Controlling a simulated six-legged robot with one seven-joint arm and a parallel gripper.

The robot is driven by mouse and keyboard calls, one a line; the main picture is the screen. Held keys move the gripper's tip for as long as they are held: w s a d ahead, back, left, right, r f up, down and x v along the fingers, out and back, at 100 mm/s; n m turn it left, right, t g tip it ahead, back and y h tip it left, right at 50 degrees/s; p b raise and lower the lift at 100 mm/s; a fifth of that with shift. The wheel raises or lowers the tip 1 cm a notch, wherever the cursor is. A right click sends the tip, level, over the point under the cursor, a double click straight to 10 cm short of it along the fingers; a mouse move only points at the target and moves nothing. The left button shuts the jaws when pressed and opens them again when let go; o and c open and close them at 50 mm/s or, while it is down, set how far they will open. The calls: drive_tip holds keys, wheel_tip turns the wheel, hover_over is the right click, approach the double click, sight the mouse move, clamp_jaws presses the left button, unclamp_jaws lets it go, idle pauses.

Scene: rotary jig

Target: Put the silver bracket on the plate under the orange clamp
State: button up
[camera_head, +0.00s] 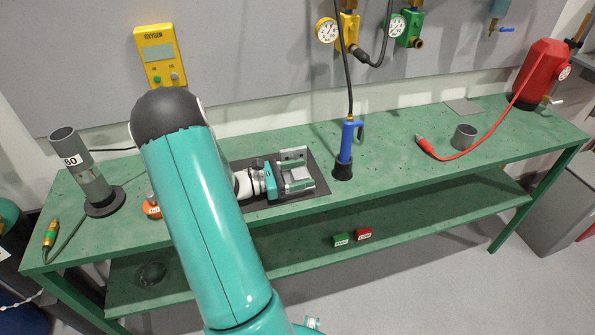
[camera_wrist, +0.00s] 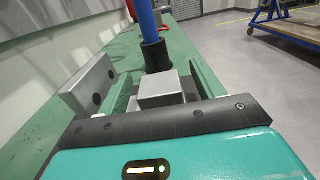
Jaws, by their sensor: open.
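What looks like the silver bracket (camera_head: 299,175) is a small stepped grey block on a dark mat (camera_head: 262,204) on the bench. My gripper (camera_head: 290,182) is low over the mat, its jaws open around or close beside the block; contact cannot be told. In the wrist view the block (camera_wrist: 158,88) lies straight ahead, past the black bar of my gripper. An orange part (camera_head: 152,207) with a label, perhaps the clamp, shows left of my arm. My arm hides most of the area around it, and I cannot make out the plate under the clamp.
An upright grey piece with two holes (camera_head: 293,157) stands just behind the block. A blue tool in a black holder (camera_head: 343,168) stands right of the mat. A grey tube (camera_head: 92,183) stands at the left; a small cup (camera_head: 464,137) and red gas lead (camera_head: 470,152) are right.

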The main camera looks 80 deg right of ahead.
drive_tip(key=shift+x, duration=0.8)
clamp_jaws()
drive_tip(key=shift+w, duration=0.1)
drive_tip(key=shift+d+r, duration=0.1)
drive_tip(key=shift+r, duration=0.05)
drive_tip(key=shift+r, duration=0.5)
drive_tip(key=s+a+r, duration=0.2)
drive_tip(key=a+r, duration=0.9)
drive_tip(key=a, duration=0.3)
drive_tip(key=shift+s+r, duration=0.2)
drive_tip(key=shift+r, duration=0.2)
